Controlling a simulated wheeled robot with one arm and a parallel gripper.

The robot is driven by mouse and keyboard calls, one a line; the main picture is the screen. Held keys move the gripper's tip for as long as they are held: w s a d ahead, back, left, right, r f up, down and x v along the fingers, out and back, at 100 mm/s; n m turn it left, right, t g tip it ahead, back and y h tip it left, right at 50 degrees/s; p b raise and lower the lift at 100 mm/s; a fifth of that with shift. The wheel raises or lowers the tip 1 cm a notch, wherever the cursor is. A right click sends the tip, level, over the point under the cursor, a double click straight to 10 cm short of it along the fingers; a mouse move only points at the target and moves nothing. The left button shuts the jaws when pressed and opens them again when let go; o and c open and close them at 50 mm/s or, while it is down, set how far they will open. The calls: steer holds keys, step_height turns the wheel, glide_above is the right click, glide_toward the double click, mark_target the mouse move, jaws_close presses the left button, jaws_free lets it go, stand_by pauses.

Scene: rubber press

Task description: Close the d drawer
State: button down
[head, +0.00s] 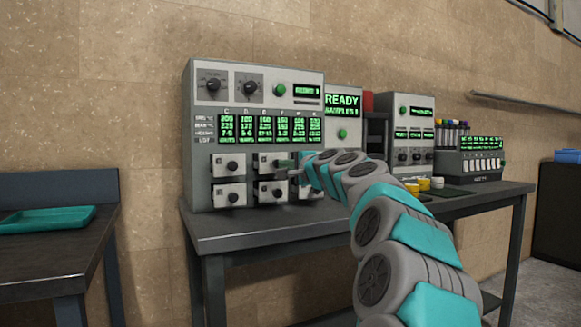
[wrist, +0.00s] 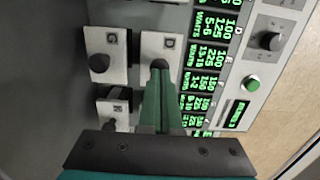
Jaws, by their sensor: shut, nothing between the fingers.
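The d drawer (wrist: 150,45) appears to be the top-row drawer with a white front in front of my fingers in the wrist view; its small letter looks like a D. In the head view this drawer (head: 265,168) is the upper middle one and seems to stick out from the machine. How far it is open is hard to tell. My gripper (wrist: 159,70) is shut and empty, with its green fingertips at the drawer's knob, which they partly hide. Contact cannot be told. In the head view my gripper (head: 286,164) is at the drawer's right side.
The machine (head: 205,125) stands on a dark table (head: 225,235). A neighbouring drawer (wrist: 102,50) with a black knob lies beside the d drawer. A ready-sign unit (head: 345,110) and other devices stand to the right. A teal tray (head: 45,220) lies on a left table.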

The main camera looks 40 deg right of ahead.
mark_target(276, 162)
steer(key=shift+w, duration=0.2)
steer(key=shift+w, duration=0.1)
steer(key=w+p, duration=0.1)
steer(key=w, duration=0.2)
steer(key=w+d+p, duration=0.1)
steer(key=w+p, duration=0.1)
steer(key=w, duration=0.1)
steer(key=shift+d, duration=0.2)
steer(key=shift+r, duration=0.25)
steer(key=shift+s, duration=0.15)
steer(key=shift+s, duration=0.2)
steer(key=s+a+b, duration=0.1)
steer(key=s+a, duration=0.1)
steer(key=s, duration=1.1)
steer(key=shift+s+a+f, duration=0.15)
steer(key=shift+a+f, duration=0.05)
